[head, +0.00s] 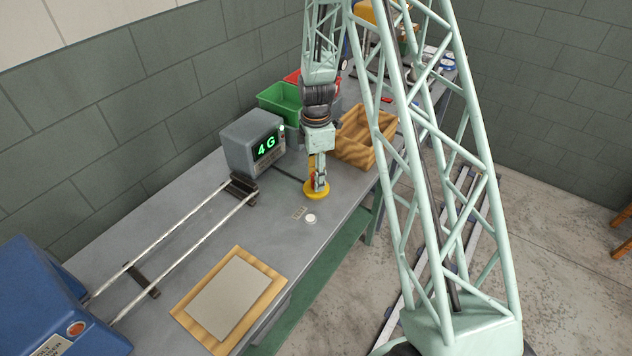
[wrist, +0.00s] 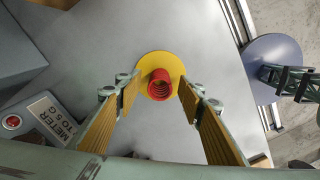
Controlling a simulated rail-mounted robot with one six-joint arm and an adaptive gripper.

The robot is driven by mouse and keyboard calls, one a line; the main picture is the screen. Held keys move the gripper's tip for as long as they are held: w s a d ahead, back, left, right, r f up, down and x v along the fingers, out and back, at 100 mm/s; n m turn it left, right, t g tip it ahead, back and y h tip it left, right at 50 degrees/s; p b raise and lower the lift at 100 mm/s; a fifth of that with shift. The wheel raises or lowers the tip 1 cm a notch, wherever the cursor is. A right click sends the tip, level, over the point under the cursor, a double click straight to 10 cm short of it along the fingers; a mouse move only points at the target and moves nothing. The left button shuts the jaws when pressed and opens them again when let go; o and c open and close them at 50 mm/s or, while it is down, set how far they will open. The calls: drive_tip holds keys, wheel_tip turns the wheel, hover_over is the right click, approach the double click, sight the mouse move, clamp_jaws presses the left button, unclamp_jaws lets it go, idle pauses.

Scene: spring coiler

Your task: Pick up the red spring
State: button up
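The red spring (wrist: 160,84) stands on a round yellow disc (wrist: 151,66) in the wrist view. Its coils are seen from above. My gripper (wrist: 157,92) is open, with one wood-coloured finger pad on each side of the spring and clear gaps to both. In the head view my gripper (head: 320,184) points down over the yellow disc (head: 316,194) on the grey bench. The spring cannot be made out in the head view. Whether the fingertips reach down to the spring's height is hard to tell.
A grey meter box (head: 252,143) showing "4G" stands left of the disc. A wooden crate (head: 362,150) and a green bin (head: 279,101) stand behind. A small white round piece (head: 310,219) and a wood-framed board (head: 229,299) lie in front. Two rails run to a blue machine (head: 50,300).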

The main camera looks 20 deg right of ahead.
idle(0.6)
drive_tip(key=c, duration=1)
drive_tip(key=shift+r, duration=0.2)
drive_tip(key=shift+r, duration=1.45)
drive_tip(key=shift+s+r, duration=0.1)
drive_tip(key=shift+r, duration=0.05)
drive_tip(key=s, duration=0.5)
drive_tip(key=s+a+r, duration=0.1)
drive_tip(key=s, duration=0.4)
drive_tip(key=s+a, duration=0.1)
drive_tip(key=s, duration=0.4)
drive_tip(key=shift+s+a+r, duration=0.2)
drive_tip(key=shift+s+a, duration=0.05)
drive_tip(key=shift+s, duration=0.1)
